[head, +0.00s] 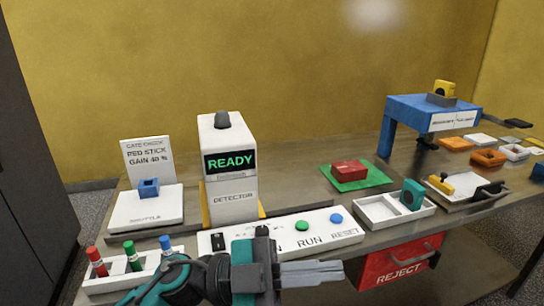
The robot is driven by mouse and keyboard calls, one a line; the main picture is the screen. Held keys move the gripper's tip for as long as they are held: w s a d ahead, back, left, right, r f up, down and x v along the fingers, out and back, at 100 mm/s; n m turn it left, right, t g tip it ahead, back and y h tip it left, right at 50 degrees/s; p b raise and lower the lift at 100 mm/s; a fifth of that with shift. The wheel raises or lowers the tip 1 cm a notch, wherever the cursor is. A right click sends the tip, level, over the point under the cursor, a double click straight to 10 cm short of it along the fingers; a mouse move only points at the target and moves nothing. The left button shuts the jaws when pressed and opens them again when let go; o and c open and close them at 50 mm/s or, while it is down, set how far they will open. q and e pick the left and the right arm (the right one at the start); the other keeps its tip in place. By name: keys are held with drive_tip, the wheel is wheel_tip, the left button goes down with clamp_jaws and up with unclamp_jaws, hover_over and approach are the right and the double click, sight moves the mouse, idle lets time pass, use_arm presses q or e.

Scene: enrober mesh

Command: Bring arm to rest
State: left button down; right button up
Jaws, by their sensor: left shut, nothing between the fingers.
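My left arm comes in from the bottom left. Its gripper (335,272) points right, in front of the white button panel (345,235) near the table's front edge. The fingers are shut together with nothing between them. The arm hides the lower left part of the panel and part of its lettering. My right gripper is not in view.
The detector (233,180) reads READY. A white rack (110,283) with red, green and blue sticks is at front left. The red REJECT drawer (395,268) is below the table edge. A red block (350,170) lies on a green mat (375,178).

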use_arm(q)
drive_tip(key=w+a+f+n+t+y, duration=0.4)
drive_tip(key=a+f+n+t+y, duration=0.25)
drive_tip(key=n+t, duration=0.4)
drive_tip(key=w+a+f+n+t+y, duration=0.4)
drive_tip(key=a+f+n+t+y, duration=0.2)
drive_tip(key=a+f+n+t, duration=0.4)
drive_tip(key=s+a+f+n+g+y, duration=0.2)
drive_tip(key=s+a+f+g+y, duration=0.1)
drive_tip(key=s+f, duration=0.3)
drive_tip(key=s+a+f+n+g+y, duration=0.2)
drive_tip(key=s+a+f+g+y, duration=0.1)
drive_tip(key=f, duration=0.7)
drive_tip(key=s+a+g, duration=0.1)
drive_tip(key=s, duration=0.1)
drive_tip(key=shift+s, duration=0.35)
drive_tip(key=shift+f+g, duration=0.1)
drive_tip(key=shift+g, duration=0.15)
